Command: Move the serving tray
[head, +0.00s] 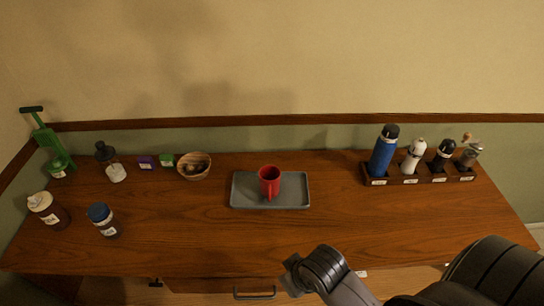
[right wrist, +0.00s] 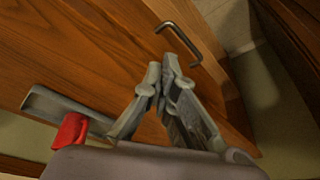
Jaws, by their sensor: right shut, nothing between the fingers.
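The serving tray (head: 296,189) is a grey rectangle with a low rim, lying flat on the middle of the wooden counter. A red mug (head: 270,176) stands on it, near its centre. In the right wrist view a part of the tray (right wrist: 48,102) and the red mug (right wrist: 70,133) show at lower left. My right gripper (head: 287,277) is at the counter's front edge, apart from the tray and on the near side of it. In the right wrist view its fingers (right wrist: 163,78) are together, with nothing between them. My left gripper is in neither view.
A rack (head: 410,181) with a blue bottle (head: 382,157) and several shakers and grinders stands at right. A wicker bowl (head: 194,166), small boxes and several bottles stand at left. A drawer handle (head: 254,294) sits below the front edge. The counter around the tray is clear.

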